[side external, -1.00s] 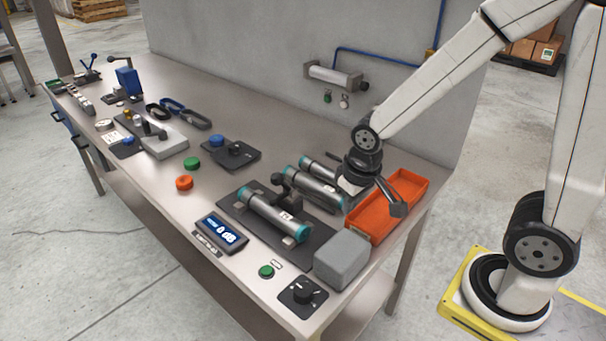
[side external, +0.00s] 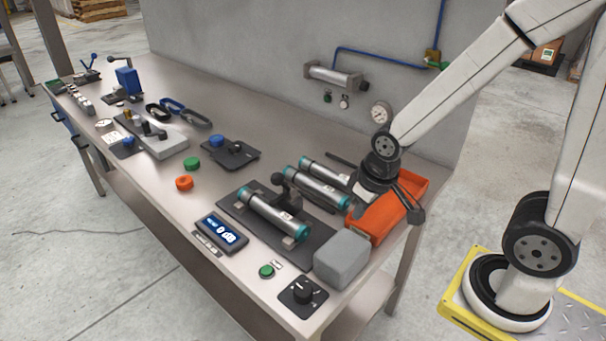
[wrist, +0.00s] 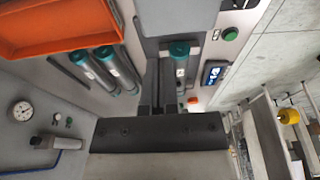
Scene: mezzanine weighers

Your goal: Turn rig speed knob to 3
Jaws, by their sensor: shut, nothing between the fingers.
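The rig speed knob (side external: 303,292) is a black dial on a dark square plate at the near right corner of the bench in the side view. A pale mark shows on it, but its setting is too small to read. My gripper (side external: 417,214) is over the orange tray at the right, well behind and above the knob, touching nothing that I can make out. In the wrist view my gripper (wrist: 159,62) shows its fingers together and empty. The knob cannot be made out in the wrist view.
A grey block (side external: 342,258) stands between the orange tray (side external: 378,232) and the knob. A green button (side external: 266,271), a display (side external: 222,233) and a clamped cylinder (side external: 272,219) lie left of it. The bench's front edge is close to the knob.

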